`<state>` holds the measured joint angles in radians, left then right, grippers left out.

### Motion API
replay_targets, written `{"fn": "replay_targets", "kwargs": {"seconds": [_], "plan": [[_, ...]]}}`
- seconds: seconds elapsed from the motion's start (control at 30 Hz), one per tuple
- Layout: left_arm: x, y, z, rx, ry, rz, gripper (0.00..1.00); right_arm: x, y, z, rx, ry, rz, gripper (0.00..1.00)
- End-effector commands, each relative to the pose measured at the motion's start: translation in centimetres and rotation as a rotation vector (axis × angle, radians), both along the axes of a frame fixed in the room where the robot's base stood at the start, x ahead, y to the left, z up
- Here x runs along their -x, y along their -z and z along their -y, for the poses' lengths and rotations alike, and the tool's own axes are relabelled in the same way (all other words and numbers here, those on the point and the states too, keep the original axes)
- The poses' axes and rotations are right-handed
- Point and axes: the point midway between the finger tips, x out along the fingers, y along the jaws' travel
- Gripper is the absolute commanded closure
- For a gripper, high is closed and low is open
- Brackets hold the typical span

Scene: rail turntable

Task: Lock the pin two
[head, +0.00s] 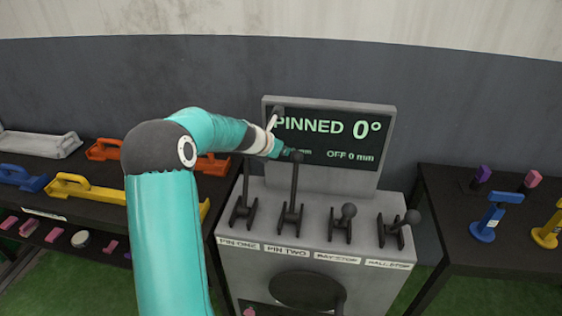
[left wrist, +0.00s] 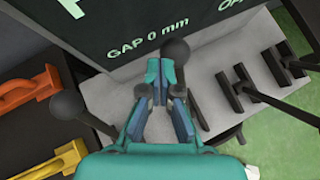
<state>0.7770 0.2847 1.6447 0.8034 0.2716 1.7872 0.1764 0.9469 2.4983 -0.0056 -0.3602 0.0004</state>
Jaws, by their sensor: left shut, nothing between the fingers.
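The pin two lever (head: 294,190) stands upright in its bracket on the grey console, above the PIN TWO label (head: 286,250). Its dark ball knob also shows in the left wrist view (left wrist: 178,50). My left gripper (head: 281,151) is shut and empty, right beside that knob; its fingertips also show in the left wrist view (left wrist: 160,68). I cannot tell whether they touch the knob. The pin one lever (head: 243,195) also stands upright, to the left, its top hidden by my arm in the head view. My right gripper is not in view.
The console screen (head: 340,135) reads PINNED 0° and OFF 0 mm. Two more levers (head: 348,212) (head: 412,217) lean low at the console's right. Side tables hold coloured handles (head: 75,187) at left and blue and yellow pieces (head: 487,222) at right.

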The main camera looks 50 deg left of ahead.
Motion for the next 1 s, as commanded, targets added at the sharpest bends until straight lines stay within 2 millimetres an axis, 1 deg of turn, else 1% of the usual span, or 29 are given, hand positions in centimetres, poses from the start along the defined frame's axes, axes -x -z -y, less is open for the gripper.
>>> {"fn": "replay_targets", "kwargs": {"seconds": [0.03,0.1,0.27,0.4,0.5,0.63,1.0], "plan": [[0.4,-1.1,0.4,-0.003,0.004,0.003,1.00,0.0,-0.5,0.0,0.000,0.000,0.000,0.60],[0.7,-3.0,0.0,-0.005,0.006,0.004,1.00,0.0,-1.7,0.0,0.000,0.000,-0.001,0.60],[1.6,-6.2,-0.8,-0.004,0.006,0.003,1.00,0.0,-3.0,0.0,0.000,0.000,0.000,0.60],[2.3,-8.4,-1.2,-0.004,0.006,0.003,1.00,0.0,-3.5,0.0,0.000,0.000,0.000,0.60],[2.6,-9.4,-1.5,-0.002,0.006,0.002,1.00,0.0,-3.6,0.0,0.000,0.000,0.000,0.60],[2.8,-10.0,-1.7,-0.002,0.006,0.001,1.00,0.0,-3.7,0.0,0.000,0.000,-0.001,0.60],[2.9,-10.1,-1.7,-0.001,0.006,0.002,1.00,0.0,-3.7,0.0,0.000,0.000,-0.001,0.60]]}}
